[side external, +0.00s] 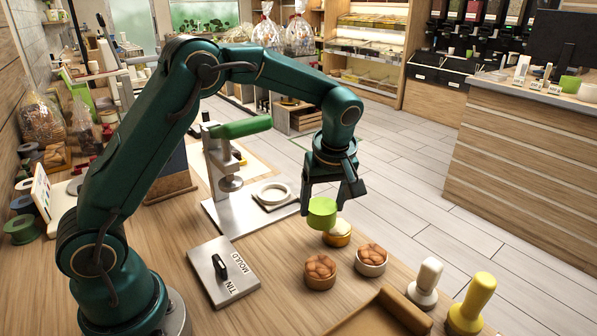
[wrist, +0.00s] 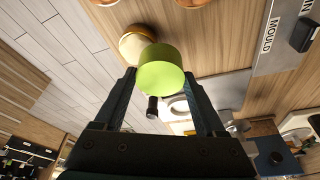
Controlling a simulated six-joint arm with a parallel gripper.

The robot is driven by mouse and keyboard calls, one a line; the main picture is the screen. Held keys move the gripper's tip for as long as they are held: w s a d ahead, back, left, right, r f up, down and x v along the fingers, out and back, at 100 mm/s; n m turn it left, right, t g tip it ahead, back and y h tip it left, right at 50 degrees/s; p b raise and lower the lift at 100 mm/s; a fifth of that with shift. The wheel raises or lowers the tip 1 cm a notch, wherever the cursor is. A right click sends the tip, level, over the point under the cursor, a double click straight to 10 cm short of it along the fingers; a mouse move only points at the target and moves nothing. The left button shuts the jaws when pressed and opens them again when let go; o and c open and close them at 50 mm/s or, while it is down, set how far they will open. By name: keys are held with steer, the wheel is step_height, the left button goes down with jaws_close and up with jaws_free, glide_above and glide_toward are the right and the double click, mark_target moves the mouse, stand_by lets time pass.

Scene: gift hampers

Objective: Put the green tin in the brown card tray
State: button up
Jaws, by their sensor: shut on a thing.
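The green tin (side external: 322,213) is a short, bright green cylinder. My gripper (side external: 331,201) points down and is shut on it, holding it above the wooden counter, close to a gold tin with a pale top (side external: 338,236). In the wrist view the green tin (wrist: 162,72) sits between my two fingertips (wrist: 163,86), with the gold tin (wrist: 134,42) just beyond it. The brown card tray (side external: 405,311) lies at the bottom edge of the side view, cut off by the frame, so its inside is mostly hidden. The tray is not visible in the wrist view.
A white stamp (side external: 426,283) and a yellow stamp (side external: 471,303) stand right of the tray.

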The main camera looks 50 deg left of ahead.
steer(key=shift+s+d+f+m, duration=0.1)
steer(key=shift+s+d+m, duration=0.1)
steer(key=shift+d+m, duration=0.1)
steer(key=s+d+r+m+t+h, duration=0.2)
steer(key=s+d+r+m, duration=0.55)
steer(key=d, duration=0.25)
glide_toward(370, 331)
steer(key=shift+a+r+m, duration=0.15)
steer(key=shift+r+m, duration=0.05)
steer(key=shift+m, duration=0.15)
steer(key=shift+d+f, duration=0.35)
steer(key=shift+d, duration=0.15)
steer(key=shift+f, duration=1.95)
steer(key=o, duration=1.5)
steer(key=shift+f, duration=0.15)
